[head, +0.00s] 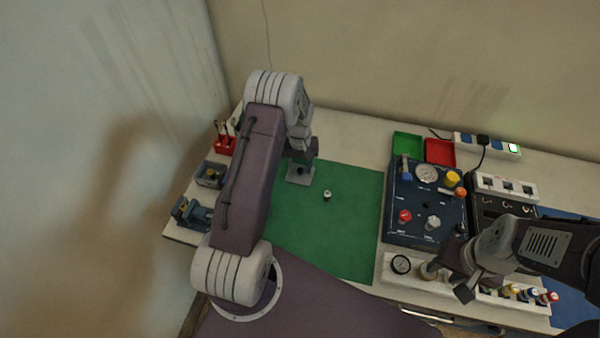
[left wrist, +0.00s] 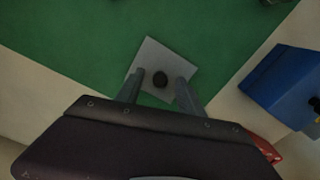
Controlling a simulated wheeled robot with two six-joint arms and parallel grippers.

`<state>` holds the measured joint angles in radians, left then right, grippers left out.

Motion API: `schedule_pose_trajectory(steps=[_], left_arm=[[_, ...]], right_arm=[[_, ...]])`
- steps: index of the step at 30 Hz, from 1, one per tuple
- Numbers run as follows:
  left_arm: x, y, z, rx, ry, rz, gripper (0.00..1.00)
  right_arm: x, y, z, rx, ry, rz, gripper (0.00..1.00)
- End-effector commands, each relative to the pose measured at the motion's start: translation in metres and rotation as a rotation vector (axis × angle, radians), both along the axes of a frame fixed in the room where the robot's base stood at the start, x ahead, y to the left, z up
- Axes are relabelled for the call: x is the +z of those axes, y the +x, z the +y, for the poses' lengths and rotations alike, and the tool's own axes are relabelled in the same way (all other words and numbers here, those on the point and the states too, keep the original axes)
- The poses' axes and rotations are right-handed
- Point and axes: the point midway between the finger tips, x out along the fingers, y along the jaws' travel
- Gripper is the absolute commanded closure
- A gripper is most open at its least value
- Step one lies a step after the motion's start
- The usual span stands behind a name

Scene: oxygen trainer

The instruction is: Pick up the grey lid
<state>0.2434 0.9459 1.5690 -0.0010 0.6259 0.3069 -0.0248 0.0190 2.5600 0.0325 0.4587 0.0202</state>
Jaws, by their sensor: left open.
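The grey lid (head: 298,176) is a flat square plate on the green mat's far left corner. My left gripper (head: 306,152) is above the lid, pointing down. I cannot tell the exact height of the fingertips over the plate. My right gripper (head: 452,280) is at the front right, over the white strip; its jaw opening is unclear.
The green mat (head: 345,220) is mostly clear, with a small black-and-white part (head: 327,194) on it. A blue trainer panel (head: 425,205) stands right. Blue holders (head: 195,214) and a red rack (head: 225,145) line the left edge. A blue block (left wrist: 280,85) lies near the left gripper.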

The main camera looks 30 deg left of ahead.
Motion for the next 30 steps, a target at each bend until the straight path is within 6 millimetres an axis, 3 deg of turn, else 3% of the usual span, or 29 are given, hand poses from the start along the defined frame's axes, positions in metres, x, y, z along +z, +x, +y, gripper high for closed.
schedule_pose_trajectory(steps=[3, 8, 9, 20, 27, 30], left_arm=[[0.0, 0.0, 0.0, 0.0, 0.001, -0.001, 0.55], [0.0, 0.0, 0.0, 0.0, 0.001, -0.001, 0.97], [0.0, 0.0, 0.0, 0.0, 0.001, -0.001, 1.0], [0.005, 0.001, 0.0, 0.0, 0.0, -0.002, 1.0], [0.04, 0.002, 0.001, 0.0, 0.001, -0.006, 1.0], [0.052, 0.006, -0.022, -0.005, -0.001, -0.003, 1.0]], right_arm=[[0.0, 0.0, 0.0, 0.0, 0.0, 0.0, 0.61], [0.0, 0.0, 0.0, 0.0, 0.0, 0.0, 0.61], [0.0, 0.0, 0.0, 0.0, 0.0, 0.0, 0.61], [-0.002, 0.0, 0.0, 0.0, 0.0, 0.0, 0.61], [-0.011, 0.0, 0.0, 0.0, 0.0, 0.0, 0.61], [-0.015, 0.0, 0.0, 0.0, 0.0, 0.0, 0.61]])
